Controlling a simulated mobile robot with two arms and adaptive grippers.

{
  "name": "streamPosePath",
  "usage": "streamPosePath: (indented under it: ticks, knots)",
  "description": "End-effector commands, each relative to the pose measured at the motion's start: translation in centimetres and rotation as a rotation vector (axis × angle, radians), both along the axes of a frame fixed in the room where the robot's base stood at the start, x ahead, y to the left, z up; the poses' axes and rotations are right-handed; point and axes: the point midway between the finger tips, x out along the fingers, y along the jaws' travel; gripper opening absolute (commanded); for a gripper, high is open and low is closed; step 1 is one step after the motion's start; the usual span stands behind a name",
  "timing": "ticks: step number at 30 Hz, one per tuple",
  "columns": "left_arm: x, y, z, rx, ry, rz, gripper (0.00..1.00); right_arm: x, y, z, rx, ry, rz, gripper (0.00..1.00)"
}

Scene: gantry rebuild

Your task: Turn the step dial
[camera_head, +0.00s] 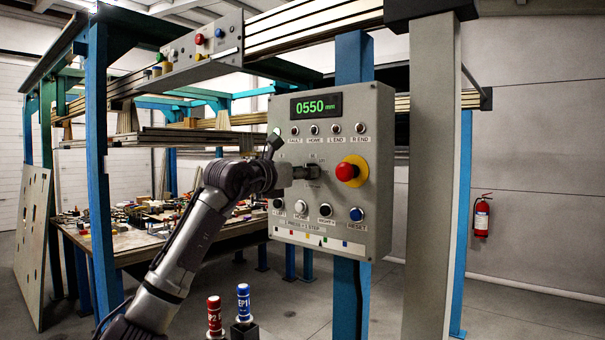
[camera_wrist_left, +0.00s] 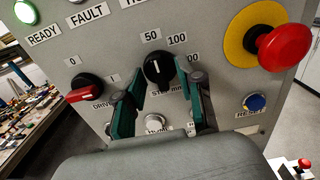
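The step dial (camera_wrist_left: 158,71) is a black round knob with a white pointer line on the grey control panel (camera_head: 375,215). In the left wrist view its pointer is near the labels 50 and 100, roughly toward 50; another label is partly hidden by a finger. My left gripper (camera_head: 308,172) is at the panel face and covers the dial in the head view. In the left wrist view its two green-padded fingers (camera_wrist_left: 162,86) are apart, one on each side of the dial's lower part. Whether they touch it cannot be told. My right gripper is not in view.
A red mushroom button (camera_head: 347,171) on a yellow ring sits right of the dial. A red-handled switch (camera_wrist_left: 84,92) is to its left. Buttons, including a blue RESET button (camera_head: 356,214), are below. The panel display (camera_head: 316,106) reads 0550 mm. A grey post (camera_head: 431,180) stands at right.

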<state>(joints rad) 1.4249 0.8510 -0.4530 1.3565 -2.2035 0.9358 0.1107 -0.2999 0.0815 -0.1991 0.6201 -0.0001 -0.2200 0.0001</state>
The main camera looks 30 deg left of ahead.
Motion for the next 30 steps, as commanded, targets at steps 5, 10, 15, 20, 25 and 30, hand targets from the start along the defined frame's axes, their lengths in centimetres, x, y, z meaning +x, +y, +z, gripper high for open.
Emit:
streamPosePath:
  ticks: [5, 10, 15, 20, 25, 30]
  knots:
    - [-0.6, 0.1, 0.0, 0.002, -0.001, 0.001, 0.38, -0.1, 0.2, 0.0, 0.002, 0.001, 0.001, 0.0]
    - [-3.3, 0.3, -0.1, 0.005, 0.0, 0.002, 0.38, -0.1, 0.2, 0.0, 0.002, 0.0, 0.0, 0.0]
    - [-7.1, 0.7, -0.1, 0.004, 0.0, 0.003, 0.38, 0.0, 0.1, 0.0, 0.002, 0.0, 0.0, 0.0]
    - [-9.9, 0.9, -0.1, 0.003, 0.001, 0.003, 0.38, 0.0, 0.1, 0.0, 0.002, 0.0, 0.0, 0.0]
    - [-11.6, 1.0, -0.1, 0.001, 0.0, 0.001, 0.38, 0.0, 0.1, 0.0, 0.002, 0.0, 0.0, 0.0]
    - [-12.0, 0.9, -0.1, 0.0, 0.001, 0.0, 0.38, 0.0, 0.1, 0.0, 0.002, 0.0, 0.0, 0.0]
